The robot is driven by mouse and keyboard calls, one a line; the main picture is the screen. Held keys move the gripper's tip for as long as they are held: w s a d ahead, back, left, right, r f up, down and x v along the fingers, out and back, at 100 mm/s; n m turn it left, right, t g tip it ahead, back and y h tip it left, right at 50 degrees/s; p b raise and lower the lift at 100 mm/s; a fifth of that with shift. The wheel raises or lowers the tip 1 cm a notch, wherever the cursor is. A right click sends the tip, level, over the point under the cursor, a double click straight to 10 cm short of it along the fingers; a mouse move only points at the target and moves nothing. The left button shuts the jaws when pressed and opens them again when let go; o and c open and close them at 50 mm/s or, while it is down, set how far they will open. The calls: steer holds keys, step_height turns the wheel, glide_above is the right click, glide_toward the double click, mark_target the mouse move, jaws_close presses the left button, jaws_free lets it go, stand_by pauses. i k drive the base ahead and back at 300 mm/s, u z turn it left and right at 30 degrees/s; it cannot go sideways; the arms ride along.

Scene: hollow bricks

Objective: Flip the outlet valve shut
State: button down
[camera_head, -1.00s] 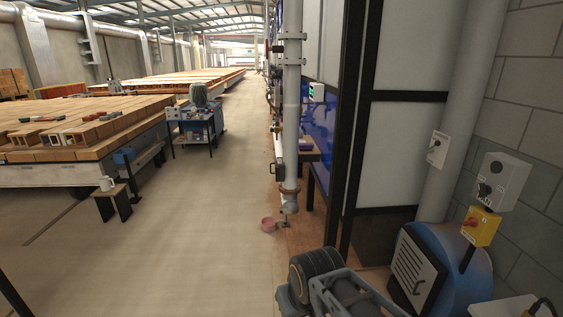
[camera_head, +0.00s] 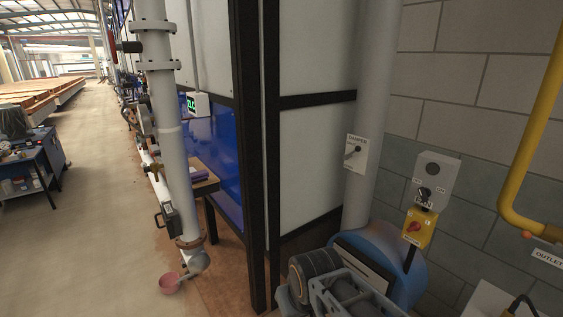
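A white label reading OUTLET (camera_head: 547,257) is at the right edge, on or beside the lower end of a yellow pipe (camera_head: 518,185). A small orange-red piece (camera_head: 532,234) shows by the pipe's bend, just above the label. The picture edge cuts off what lies further right, and I cannot make out a valve handle there. I cannot make out my gripper's fingers in this view.
Left of the label are a yellow switch box (camera_head: 418,228) with a red knob, a grey control box (camera_head: 435,181) and a blue rounded machine (camera_head: 405,278). A pale box corner is at bottom right.

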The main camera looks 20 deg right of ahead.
mark_target(557, 247)
steer(key=z, duration=1.05)
steer(key=i, duration=0.9)
steer(key=z, duration=0.8)
